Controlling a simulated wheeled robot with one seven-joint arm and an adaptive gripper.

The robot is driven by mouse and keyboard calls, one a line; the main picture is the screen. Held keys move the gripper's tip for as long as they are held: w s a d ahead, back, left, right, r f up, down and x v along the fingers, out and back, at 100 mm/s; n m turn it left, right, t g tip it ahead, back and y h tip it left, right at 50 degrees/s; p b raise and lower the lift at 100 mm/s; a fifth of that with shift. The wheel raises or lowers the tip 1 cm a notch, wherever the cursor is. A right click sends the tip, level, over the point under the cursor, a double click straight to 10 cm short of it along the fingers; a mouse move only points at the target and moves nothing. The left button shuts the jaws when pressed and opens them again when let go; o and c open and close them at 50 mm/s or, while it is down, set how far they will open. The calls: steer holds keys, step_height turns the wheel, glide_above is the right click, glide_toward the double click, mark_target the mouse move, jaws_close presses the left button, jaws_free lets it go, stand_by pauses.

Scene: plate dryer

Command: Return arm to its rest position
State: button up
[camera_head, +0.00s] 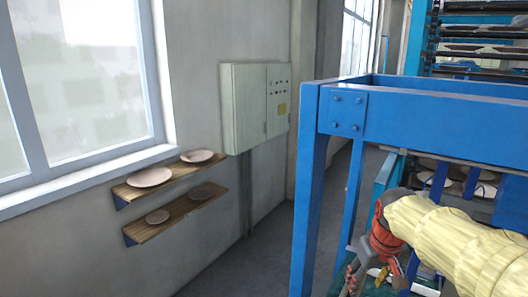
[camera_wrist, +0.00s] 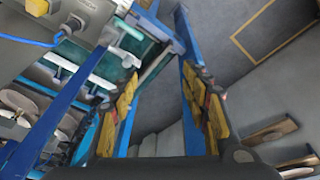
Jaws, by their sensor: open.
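My arm (camera_head: 445,230), in a pale yellow cover, reaches in from the lower right in the head view. My gripper (camera_head: 372,277) hangs at its end, pointing down, beside the blue frame.
A blue metal frame (camera_head: 307,200) stands close left of my gripper. Plates (camera_head: 485,192) sit on the machine behind; plates (camera_wrist: 22,100) also show at left in the wrist view. Wall shelves (camera_head: 172,218) hold plates (camera_head: 150,177). A grey cabinet (camera_head: 245,108) hangs nearby. Floor (camera_head: 262,255) left of the frame is clear.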

steer(key=s+a+f+t+b, duration=0.1)
steer(key=s+a, duration=0.2)
steer(key=s, duration=0.7)
steer(key=s+a+f+m+t+b, duration=0.1)
steer(key=s+a+f, duration=0.1)
steer(key=s, duration=0.8)
steer(key=shift+s+a+t, duration=0.3)
steer(key=shift+s+a, duration=0.1)
steer(key=shift+a, duration=0.3)
steer(key=shift+c, duration=0.2)
